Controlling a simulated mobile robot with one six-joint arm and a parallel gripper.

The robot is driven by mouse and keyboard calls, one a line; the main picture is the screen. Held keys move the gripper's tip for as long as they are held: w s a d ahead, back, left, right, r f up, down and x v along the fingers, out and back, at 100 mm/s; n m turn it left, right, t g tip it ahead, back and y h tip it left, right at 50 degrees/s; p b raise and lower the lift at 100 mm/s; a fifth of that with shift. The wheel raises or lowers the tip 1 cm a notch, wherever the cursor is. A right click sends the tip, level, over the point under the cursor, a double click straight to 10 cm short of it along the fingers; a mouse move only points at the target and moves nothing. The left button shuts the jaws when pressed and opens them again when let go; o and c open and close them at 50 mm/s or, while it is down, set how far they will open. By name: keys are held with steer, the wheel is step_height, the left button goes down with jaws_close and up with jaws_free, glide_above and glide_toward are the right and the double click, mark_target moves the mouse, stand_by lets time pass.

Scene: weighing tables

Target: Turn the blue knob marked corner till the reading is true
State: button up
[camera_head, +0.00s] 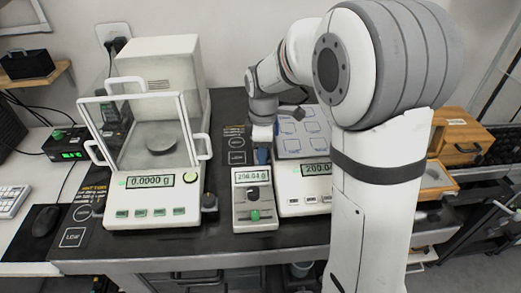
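A small grey unit (254,205) stands on the dark bench with a lit display (252,176) that seems to read about 200.04 g; its middle digits are blurred. A green knob (255,215) is on its front. A small blue part (262,156), perhaps the blue knob, shows just behind the unit's display. My gripper (262,146) points down right at this blue part. Its fingers are too small and partly hidden to show whether they are open or shut, or touch the blue part. No "corner" marking is legible.
A white balance (150,214) with a glass-fronted chamber stands at left, reading 0.0000 g. A flat-topped scale (303,205) stands close to the right of the grey unit, its display partly hidden by my arm. A wooden box (456,137) is at far right.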

steer(key=c, duration=0.7)
steer(key=shift+n+p, duration=0.6)
steer(key=shift+n, duration=1.8)
steer(key=o, duration=0.7)
steer(key=shift+r+p, duration=0.45)
steer(key=shift+r, duration=3.5)
